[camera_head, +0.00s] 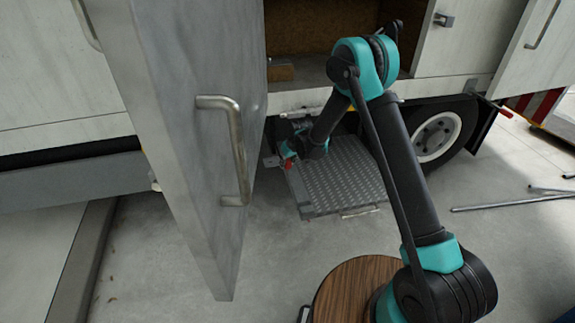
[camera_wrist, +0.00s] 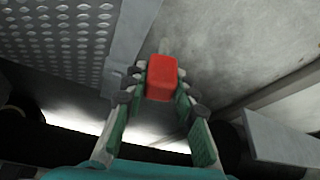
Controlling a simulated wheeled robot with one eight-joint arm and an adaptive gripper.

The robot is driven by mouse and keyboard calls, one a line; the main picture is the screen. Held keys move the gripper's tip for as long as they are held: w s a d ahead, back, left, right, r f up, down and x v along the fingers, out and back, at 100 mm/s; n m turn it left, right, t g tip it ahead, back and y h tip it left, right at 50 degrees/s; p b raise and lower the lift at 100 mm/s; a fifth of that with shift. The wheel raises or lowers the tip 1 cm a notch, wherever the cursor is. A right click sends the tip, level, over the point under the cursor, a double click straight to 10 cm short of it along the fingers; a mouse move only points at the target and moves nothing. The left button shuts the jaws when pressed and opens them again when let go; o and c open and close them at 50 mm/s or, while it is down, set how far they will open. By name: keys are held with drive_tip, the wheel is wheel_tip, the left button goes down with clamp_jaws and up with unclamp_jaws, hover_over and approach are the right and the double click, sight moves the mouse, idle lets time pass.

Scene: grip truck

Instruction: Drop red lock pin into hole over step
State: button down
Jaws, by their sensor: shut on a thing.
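My gripper (camera_wrist: 160,85) is shut on the red lock pin (camera_wrist: 161,76), with a finger on each side of its red block-shaped end. The pin (camera_head: 288,164) also shows as a small red spot at the step's left edge in the head view. The metal step (camera_head: 340,185) has a raised tread pattern and sits below the truck body. Its plate (camera_wrist: 60,35) fills the upper left of the wrist view, beside the pin. The hole is not visible, and I cannot tell whether the pin touches the step.
An open grey door (camera_head: 190,110) with a handle stands left of my arm. A truck wheel (camera_head: 437,135) is right of the step. Metal rods (camera_head: 510,202) lie on the floor at the right.

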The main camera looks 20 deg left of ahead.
drive_tip(key=shift+r, duration=1.25)
